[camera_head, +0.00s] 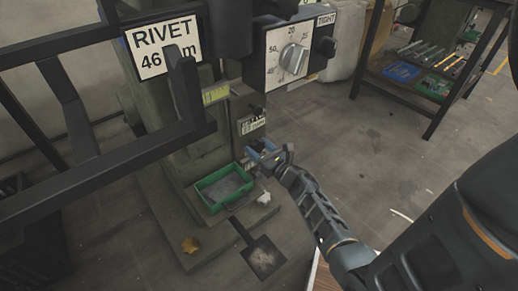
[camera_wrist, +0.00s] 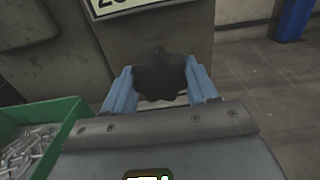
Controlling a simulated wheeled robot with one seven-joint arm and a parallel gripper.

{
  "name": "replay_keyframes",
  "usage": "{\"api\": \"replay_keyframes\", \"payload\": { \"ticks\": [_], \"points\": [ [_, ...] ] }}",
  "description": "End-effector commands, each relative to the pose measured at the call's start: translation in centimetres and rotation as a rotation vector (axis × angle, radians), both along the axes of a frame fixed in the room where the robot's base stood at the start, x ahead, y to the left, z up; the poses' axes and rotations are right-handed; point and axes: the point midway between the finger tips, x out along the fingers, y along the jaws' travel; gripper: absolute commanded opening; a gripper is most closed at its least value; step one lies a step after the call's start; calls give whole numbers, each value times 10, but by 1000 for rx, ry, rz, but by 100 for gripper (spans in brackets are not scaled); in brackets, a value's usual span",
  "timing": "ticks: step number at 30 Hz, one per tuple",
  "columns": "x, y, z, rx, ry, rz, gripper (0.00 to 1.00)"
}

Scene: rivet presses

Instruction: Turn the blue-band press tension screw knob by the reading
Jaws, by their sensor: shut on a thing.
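A dark lobed knob (camera_wrist: 160,76) sits low on the front of the grey press (camera_head: 165,125). My gripper (camera_head: 268,155) is at this knob. In the wrist view, the two blue fingers of my gripper (camera_wrist: 160,88) stand on either side of the knob, shut on it. In the head view the knob is mostly hidden by the fingers. A sign (camera_head: 163,47) reads RIVET 46 m, partly covered. I cannot make out a blue band.
A green bin (camera_head: 205,203) of rivets stands left of my gripper, close to it; it also shows in the wrist view (camera_wrist: 62,125). A white crumpled scrap (camera_head: 264,198) lies beside it. A tool shelf (camera_head: 400,88) stands at the upper right. The floor between is open.

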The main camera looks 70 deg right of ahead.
Motion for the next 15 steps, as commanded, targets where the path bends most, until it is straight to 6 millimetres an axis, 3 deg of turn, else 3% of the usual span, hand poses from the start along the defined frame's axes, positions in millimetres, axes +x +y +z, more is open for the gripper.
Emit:
{"api": "replay_keyframes", "payload": {
  "ticks": [15],
  "points": [
    [0, 2, -2, 319, -191, 0, 27]
  ]
}}
